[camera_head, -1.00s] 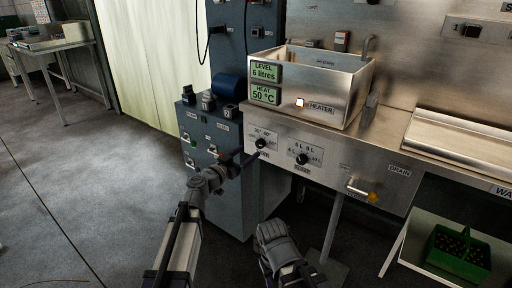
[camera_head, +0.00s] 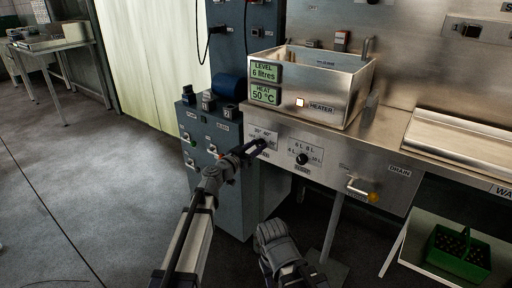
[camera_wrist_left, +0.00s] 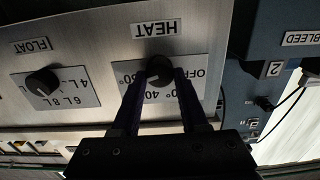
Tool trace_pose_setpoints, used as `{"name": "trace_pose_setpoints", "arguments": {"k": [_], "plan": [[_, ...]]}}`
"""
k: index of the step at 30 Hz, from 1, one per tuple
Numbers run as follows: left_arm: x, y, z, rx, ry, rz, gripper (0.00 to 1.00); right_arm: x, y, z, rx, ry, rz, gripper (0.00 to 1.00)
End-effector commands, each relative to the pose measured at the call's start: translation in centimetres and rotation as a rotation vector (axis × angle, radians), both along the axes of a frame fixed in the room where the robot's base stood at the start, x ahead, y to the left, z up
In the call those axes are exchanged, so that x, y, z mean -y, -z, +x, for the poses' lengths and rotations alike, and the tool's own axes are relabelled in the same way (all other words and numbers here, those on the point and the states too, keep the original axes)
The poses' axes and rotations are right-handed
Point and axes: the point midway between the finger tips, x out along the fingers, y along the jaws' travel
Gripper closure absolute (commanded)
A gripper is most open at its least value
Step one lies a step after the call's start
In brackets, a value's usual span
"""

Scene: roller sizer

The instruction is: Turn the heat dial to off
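The heat dial (camera_wrist_left: 159,70) is a round black knob on a pale scale plate under an upside-down HEAT label in the left wrist view. The plate's OFF mark is right of the knob. My left gripper (camera_wrist_left: 160,77) is open, with one finger on each side of the dial; I cannot tell whether they touch it. In the head view the left gripper (camera_head: 257,147) is at the front panel and largely covers the dial. The heat display (camera_head: 265,95) reads 50 °C. My right gripper (camera_head: 275,243) is low in front of the panel, its fingers unclear.
The float dial (camera_head: 303,159) sits right of the heat dial, with a drain lever (camera_head: 359,189) farther right. A lit heater switch (camera_head: 299,103) is on the steel tank (camera_head: 345,95) above. A blue-grey cabinet (camera_head: 228,195) stands close on the left.

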Motion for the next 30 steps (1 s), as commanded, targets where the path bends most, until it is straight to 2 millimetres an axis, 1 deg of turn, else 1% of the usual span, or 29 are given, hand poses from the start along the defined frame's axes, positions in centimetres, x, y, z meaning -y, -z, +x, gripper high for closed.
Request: {"name": "trace_pose_setpoints", "arguments": {"k": [1,10,22,30], "plan": [[-0.01,0.00,-0.01,0.000,0.000,0.000,0.66,0.00,0.00,0.00,0.000,0.000,0.000,0.50],[0.00,0.00,-0.02,0.000,0.000,0.000,1.00,0.00,0.00,0.00,0.000,0.000,0.000,0.50],[-0.02,0.01,-0.01,-0.024,0.000,-0.033,1.00,0.00,0.01,0.00,0.000,0.000,0.000,0.50],[-0.07,0.02,0.02,-0.129,0.000,-0.178,1.00,0.00,0.02,0.00,0.000,0.000,0.000,0.50]]}}
